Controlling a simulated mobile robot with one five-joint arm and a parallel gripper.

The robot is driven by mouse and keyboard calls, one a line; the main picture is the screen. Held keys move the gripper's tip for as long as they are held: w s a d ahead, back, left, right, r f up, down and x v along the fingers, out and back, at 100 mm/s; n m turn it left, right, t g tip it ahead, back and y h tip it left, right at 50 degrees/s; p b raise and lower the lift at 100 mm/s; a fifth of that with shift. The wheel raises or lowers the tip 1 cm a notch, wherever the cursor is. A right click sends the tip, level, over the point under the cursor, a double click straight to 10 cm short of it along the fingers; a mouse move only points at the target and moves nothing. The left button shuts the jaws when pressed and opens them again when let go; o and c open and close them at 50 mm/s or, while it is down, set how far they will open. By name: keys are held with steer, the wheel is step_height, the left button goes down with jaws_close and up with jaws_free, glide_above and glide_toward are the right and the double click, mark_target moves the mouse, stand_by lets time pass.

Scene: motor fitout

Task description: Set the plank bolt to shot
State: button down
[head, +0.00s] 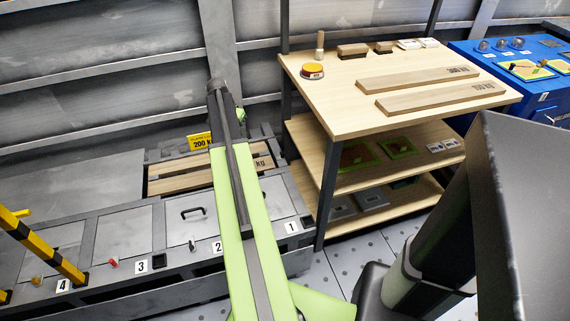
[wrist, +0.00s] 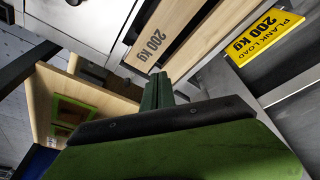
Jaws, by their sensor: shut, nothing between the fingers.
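My gripper shows in the wrist view (wrist: 157,92) as green fingers closed together with nothing between them. It points at the near end of a wooden plank marked 200 kg (wrist: 165,45); I cannot tell whether it touches. My arm covers part of the planks in the head view. I cannot make out the plank bolt for certain in either view.
The grey bench (head: 125,228) has numbered lids, small knobs and a black handle (head: 193,211). A yellow-black striped bar (head: 45,252) stands at left.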

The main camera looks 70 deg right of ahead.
steer(key=s+d+f+m+g+b, duration=0.1)
steer(key=s+d+f+m+b, duration=0.2)
steer(key=s+d, duration=1.1)
step_height(320, 180, down, 2)
steer(key=shift+s+d+f+m, duration=0.1)
steer(key=shift+s+d+m, duration=0.05)
steer(key=shift+s+m, duration=0.55)
steer(key=shift+w, duration=0.15)
steer(key=b+x, duration=1.1)
steer(key=a, duration=0.1)
steer(key=w+a, duration=0.1)
steer(key=a, duration=0.1)
steer(key=shift+w+a+r+p, duration=0.25)
steer(key=shift+w+r+p, duration=0.05)
steer(key=shift+w, duration=0.1)
steer(key=shift+s+a, duration=0.1)
steer(key=shift+a, duration=0.05)
